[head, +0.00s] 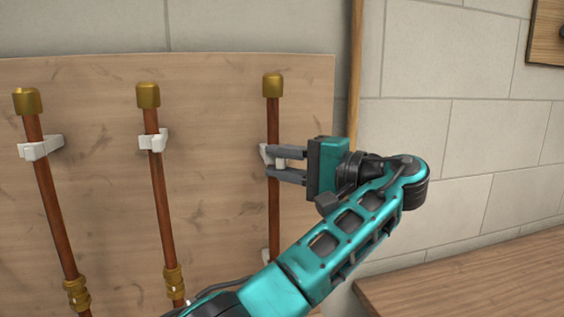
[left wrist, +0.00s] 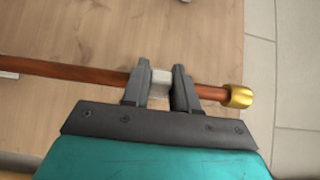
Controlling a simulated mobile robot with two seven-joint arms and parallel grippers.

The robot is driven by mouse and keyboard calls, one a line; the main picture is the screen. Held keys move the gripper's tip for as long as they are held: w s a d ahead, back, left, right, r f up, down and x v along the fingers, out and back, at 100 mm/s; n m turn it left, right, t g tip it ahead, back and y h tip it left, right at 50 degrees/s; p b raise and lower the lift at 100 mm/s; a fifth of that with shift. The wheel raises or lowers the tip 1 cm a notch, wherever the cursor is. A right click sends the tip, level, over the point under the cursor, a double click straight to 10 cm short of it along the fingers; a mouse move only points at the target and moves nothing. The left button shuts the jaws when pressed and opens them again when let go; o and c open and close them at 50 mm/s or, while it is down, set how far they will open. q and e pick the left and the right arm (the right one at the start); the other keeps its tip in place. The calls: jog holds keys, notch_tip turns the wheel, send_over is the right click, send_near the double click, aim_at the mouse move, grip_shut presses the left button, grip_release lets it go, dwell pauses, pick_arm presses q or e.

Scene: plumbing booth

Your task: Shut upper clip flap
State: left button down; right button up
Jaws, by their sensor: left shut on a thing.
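The right-hand copper pipe (head: 274,215) stands upright against the wooden board, with a brass cap at its top. A white upper clip (head: 264,153) sits on this pipe below the cap. My left gripper (head: 275,163) reaches in from the right and is shut on the clip's white flap (head: 282,164). In the left wrist view, the flap (left wrist: 160,79) fills the gap between the two grey fingers (left wrist: 160,88), beside the pipe (left wrist: 70,70). The fingers hide part of the clip, so I cannot tell whether the flap is latched. My right gripper is not in view.
Two more copper pipes with white clips (head: 40,147) (head: 153,141) stand on the board (head: 215,110) to the left. A white lower clip (head: 265,256) shows partly above my arm. A wooden bench (head: 480,275) lies at the lower right, before a block wall (head: 470,130).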

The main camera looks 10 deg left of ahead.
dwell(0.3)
pick_arm(q)
jog(key=c, duration=1)
grip_release()
jog(key=shift+o, duration=0.2)
jog(key=shift+a+t, duration=0.1)
jog(key=shift+t, duration=0.2)
